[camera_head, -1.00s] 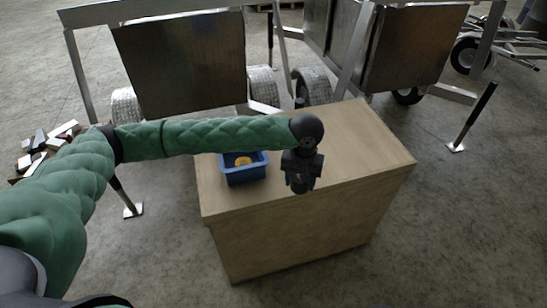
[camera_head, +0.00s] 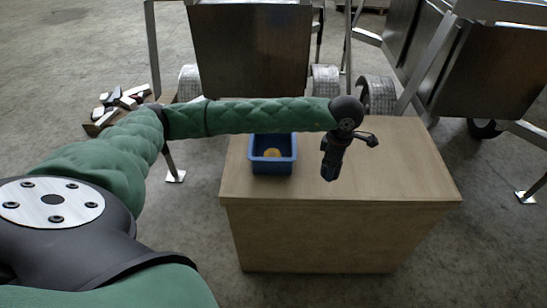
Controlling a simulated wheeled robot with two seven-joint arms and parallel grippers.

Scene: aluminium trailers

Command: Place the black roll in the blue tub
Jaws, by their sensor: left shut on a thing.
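The blue tub (camera_head: 290,163) stands on the wooden table's left part, and a round yellow-orange thing (camera_head: 272,153) lies inside it. My left gripper (camera_head: 330,172) is right of the tub, over the table, pointing down. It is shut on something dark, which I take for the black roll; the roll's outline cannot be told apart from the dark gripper. No other black roll shows on the table. My left forearm passes above the tub's back edge. My right gripper is not in view.
The wooden table (camera_head: 405,165) is bare to the right of the gripper. Aluminium trailers (camera_head: 252,50) with wheels stand close behind it. A box of mixed pieces (camera_head: 118,105) is on the floor at the left.

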